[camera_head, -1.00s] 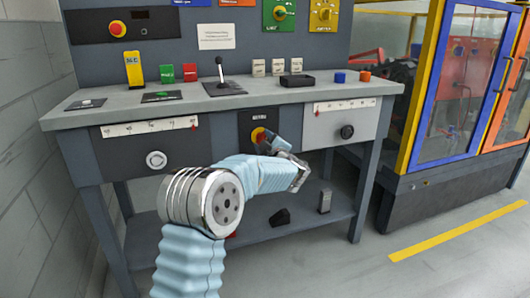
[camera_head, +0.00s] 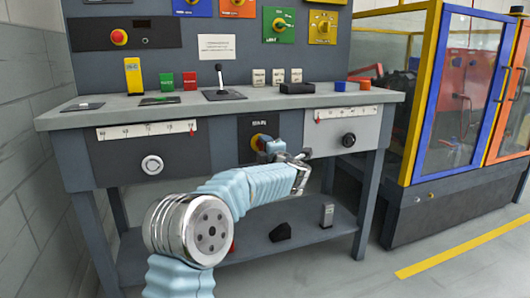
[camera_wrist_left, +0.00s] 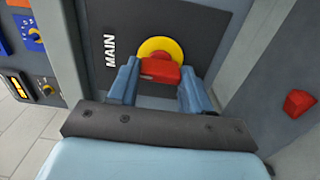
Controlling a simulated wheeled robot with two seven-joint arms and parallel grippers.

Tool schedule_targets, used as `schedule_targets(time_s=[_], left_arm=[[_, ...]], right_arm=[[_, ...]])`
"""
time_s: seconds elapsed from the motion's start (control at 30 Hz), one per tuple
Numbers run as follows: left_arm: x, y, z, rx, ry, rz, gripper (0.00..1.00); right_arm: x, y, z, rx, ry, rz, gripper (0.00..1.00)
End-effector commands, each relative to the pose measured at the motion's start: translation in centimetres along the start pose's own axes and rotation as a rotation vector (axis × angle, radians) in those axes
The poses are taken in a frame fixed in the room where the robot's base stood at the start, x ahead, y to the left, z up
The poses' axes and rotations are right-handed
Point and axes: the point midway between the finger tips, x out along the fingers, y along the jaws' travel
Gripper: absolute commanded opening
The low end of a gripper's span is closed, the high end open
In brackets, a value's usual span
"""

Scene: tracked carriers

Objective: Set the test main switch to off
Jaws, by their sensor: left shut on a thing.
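The main switch, a red handle on a yellow disc (camera_wrist_left: 185,52), sits on a dark front plate marked MAIN (camera_wrist_left: 111,48) in the left wrist view. In the head view the switch (camera_head: 256,140) is in the middle of the bench front, partly hidden by my left gripper (camera_head: 265,144). My left gripper (camera_wrist_left: 159,80) is shut on the red handle (camera_wrist_left: 160,69), with one blue finger on each side. The lower part of the handle's contact with the fingers is hard to see. My right gripper is not in view.
The bench top (camera_head: 300,101) carries a black lever (camera_head: 220,78), a yellow block (camera_head: 133,75) and several small items. A white round knob (camera_head: 152,166) and a black knob (camera_head: 348,140) flank the switch. A caged machine (camera_head: 440,120) stands right. Floor in front is clear.

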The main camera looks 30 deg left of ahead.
Motion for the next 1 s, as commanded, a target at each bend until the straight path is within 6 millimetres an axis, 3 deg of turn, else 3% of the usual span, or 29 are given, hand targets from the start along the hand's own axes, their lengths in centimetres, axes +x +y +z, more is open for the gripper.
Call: schedule_targets(time_s=[0.43, 0.47, 0.6, 1.0], left_arm=[[0.00, -0.22, -0.02, -0.010, 0.002, -0.004, 0.18], [0.00, -0.22, -0.03, -0.010, 0.002, -0.004, 0.50], [0.01, -0.18, -0.02, -0.009, 0.002, -0.003, 0.72], [-0.79, -0.05, 0.06, -0.010, -0.001, -0.002, 0.74]], right_arm=[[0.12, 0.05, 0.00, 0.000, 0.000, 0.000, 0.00], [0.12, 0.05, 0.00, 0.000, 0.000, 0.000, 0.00], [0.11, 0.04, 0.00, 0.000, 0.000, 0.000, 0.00], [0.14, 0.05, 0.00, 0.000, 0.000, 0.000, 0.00]])
